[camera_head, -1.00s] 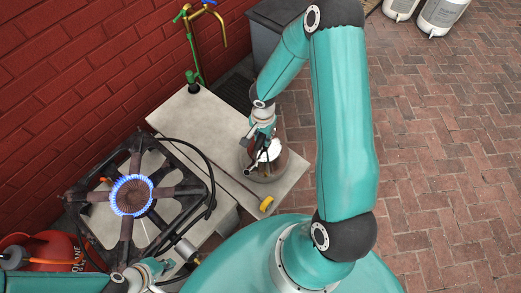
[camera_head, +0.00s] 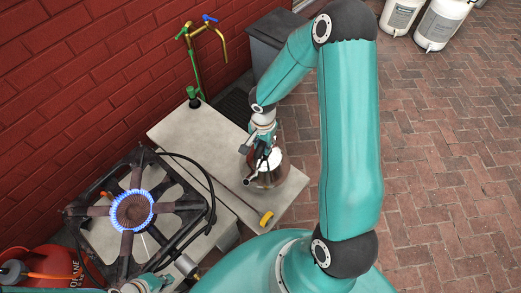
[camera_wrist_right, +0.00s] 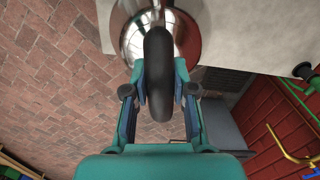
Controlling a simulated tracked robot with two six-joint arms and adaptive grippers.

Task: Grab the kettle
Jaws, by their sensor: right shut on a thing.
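The kettle (camera_head: 274,179) is a shiny metal pot with a dark handle, at the right end of the pale side table (camera_head: 193,132). In the right wrist view the kettle's rounded reflective body (camera_wrist_right: 192,40) shows at the top, with its black handle (camera_wrist_right: 159,72) between the fingers. My right gripper (camera_head: 262,148) reaches the kettle from above and is shut on the handle. I cannot tell whether the kettle's base touches the table. My left gripper (camera_head: 150,283) is at the bottom left below the burner, partly cut off; its fingers are too unclear to read.
A lit gas burner (camera_head: 132,211) with a blue flame stands left of the kettle. A yellow-ended tool (camera_head: 266,219) lies along the table's front. A tap (camera_head: 196,60) rises at the back by the red brick wall. A red gas bottle (camera_head: 52,255) is at bottom left.

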